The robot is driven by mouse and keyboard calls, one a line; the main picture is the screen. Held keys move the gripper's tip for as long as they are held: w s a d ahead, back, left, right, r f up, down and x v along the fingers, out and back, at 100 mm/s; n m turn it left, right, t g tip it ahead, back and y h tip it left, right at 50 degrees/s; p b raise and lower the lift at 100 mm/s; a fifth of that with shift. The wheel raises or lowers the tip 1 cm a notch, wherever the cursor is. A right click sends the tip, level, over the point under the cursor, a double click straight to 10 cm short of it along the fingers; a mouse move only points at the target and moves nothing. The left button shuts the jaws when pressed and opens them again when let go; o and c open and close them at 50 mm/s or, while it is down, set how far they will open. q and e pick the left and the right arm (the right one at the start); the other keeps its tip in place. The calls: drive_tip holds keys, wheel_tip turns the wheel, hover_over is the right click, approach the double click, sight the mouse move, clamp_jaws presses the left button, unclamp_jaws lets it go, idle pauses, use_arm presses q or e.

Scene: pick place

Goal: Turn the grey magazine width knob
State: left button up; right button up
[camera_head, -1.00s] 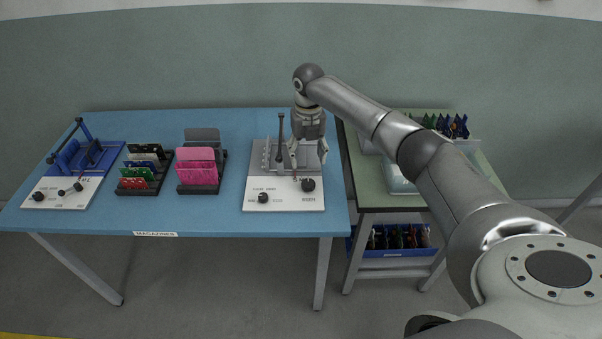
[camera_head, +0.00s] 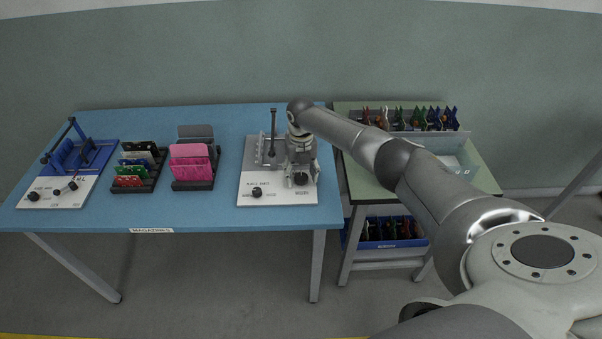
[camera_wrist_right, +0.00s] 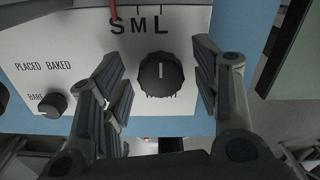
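The grey magazine fixture (camera_head: 245,188) is a white-fronted panel with a grey rack, at the right of the blue table. Its black width knob (camera_head: 301,180) is at the panel's front right. In the right wrist view the knob (camera_wrist_right: 166,80) is upright below the letters S, M, L, and its white line points up toward L. My right gripper (camera_head: 301,172) is low over the panel. In the wrist view its fingers (camera_wrist_right: 163,92) are open, one on each side of the knob, with gaps between. The fingers hide part of the panel. My left gripper is not in view.
A smaller black knob (camera_head: 257,192) marked PLACED, BAKED, BARE is at the left of the panel. A black post (camera_head: 273,132) rises from the rack. Card racks (camera_head: 192,184) and a blue fixture (camera_head: 84,155) stand farther left. A green table (camera_head: 350,180) is on the right.

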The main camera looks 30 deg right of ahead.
drive_tip(key=c, duration=0.9)
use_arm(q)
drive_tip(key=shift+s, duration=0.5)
use_arm(e)
drive_tip(key=shift+o, duration=0.2)
